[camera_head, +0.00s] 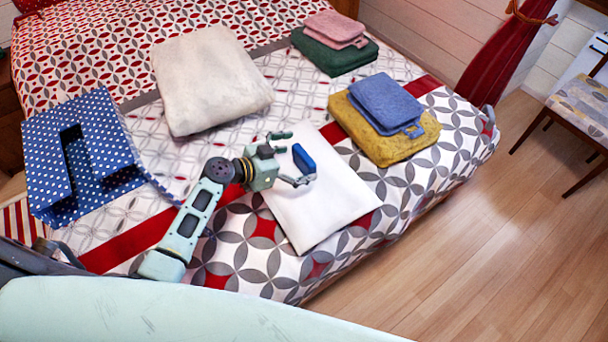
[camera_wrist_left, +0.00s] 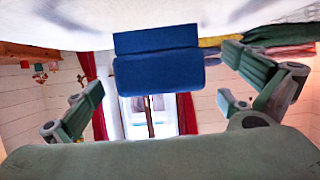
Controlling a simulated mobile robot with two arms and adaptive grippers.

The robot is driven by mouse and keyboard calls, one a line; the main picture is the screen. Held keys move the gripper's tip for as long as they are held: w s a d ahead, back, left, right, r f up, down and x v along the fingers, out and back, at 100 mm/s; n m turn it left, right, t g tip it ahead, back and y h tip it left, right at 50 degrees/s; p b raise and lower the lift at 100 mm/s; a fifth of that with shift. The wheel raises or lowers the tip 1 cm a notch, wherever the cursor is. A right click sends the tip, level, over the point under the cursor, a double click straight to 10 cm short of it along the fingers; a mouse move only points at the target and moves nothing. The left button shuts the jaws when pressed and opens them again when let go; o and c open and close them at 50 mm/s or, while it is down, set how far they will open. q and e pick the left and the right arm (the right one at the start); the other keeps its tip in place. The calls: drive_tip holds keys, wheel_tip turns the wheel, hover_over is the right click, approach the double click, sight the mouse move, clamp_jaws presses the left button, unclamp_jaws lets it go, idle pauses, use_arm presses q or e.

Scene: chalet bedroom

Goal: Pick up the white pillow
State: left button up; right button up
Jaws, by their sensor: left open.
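A flat white pillow-like piece (camera_head: 335,205) lies on the bed near its front edge. A thicker, puffy off-white piece, pillow or folded blanket (camera_head: 210,85), lies farther back; I cannot tell which is the task's pillow. My left gripper (camera_head: 294,159) is over the upper part of the flat white piece, fingers spread. A small blue block (camera_head: 304,157) stands out between the fingers. In the left wrist view, the blue block (camera_wrist_left: 158,72) shows between the open fingers, against the white surface at the top. Whether anything touches it is unclear. My right gripper is not in view.
A blue polka-dot open box or bag (camera_head: 75,155) stands at the left. Yellow and blue folded towels (camera_head: 385,135) lie right of the gripper. Green and pink ones (camera_head: 335,50) lie behind. A chair (camera_head: 580,105) stands at the right; wooden floor (camera_head: 480,240) is clear.

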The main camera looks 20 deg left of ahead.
use_arm(q)
drive_tip(key=c, duration=1.8)
drive_tip(key=shift+c, duration=0.9)
drive_tip(key=shift+r, duration=0.2)
